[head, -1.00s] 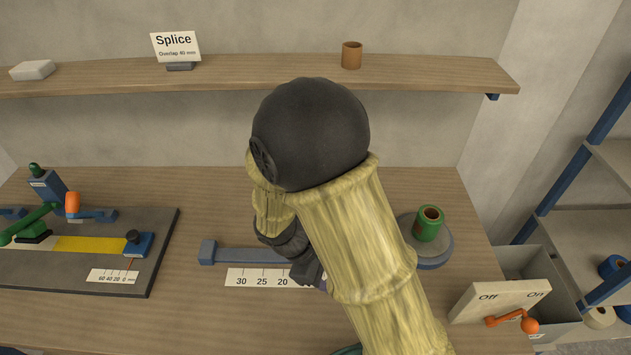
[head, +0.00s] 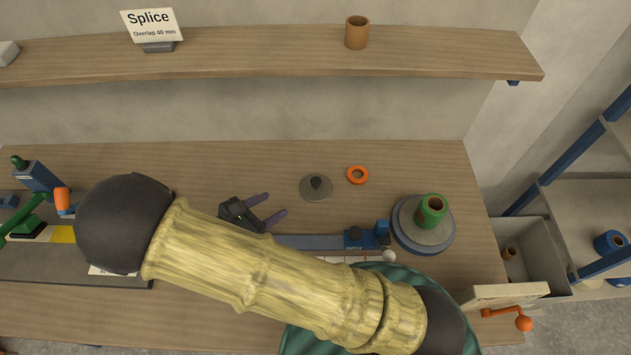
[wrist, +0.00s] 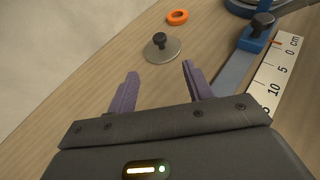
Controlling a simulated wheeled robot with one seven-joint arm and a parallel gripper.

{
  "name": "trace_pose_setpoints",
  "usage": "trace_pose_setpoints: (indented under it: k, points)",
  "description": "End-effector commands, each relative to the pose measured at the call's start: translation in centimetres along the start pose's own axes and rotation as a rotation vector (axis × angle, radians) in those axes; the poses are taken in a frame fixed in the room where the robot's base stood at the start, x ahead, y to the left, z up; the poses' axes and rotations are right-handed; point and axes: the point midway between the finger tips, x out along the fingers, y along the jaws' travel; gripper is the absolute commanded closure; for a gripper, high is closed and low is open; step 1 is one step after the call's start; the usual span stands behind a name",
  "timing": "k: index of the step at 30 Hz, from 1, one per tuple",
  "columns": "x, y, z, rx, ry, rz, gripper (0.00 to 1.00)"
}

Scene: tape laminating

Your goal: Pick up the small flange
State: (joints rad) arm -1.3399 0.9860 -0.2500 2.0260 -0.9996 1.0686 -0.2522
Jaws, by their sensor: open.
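The small flange, a grey disc with a black knob (head: 316,188), lies flat on the bench behind the measuring rail. It also shows in the wrist view (wrist: 162,52), just beyond the fingertips. My gripper (head: 275,206) is open and empty, left of the flange in the head view, with its purple fingers pointing toward it. In the wrist view the two fingertips (wrist: 159,69) are spread, with the flange ahead of the gap between them. The fingers do not appear to touch the flange.
An orange ring (head: 357,175) lies right of the flange. The blue measuring rail (head: 310,242) with its stop lies in front. A grey turntable (head: 408,238) carries a green roll (head: 431,210). A shelf (head: 270,61) runs above the bench. The bench behind the gripper is clear.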

Motion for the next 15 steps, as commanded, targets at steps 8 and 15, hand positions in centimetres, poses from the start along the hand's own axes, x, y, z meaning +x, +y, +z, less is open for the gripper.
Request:
trace_pose_setpoints:
  k: [8,15]
  points:
    - [1.3,-0.1,0.1,0.000,-0.001,-0.005,0.49]
    - [5.4,-0.1,0.3,-0.001,-0.001,-0.007,0.49]
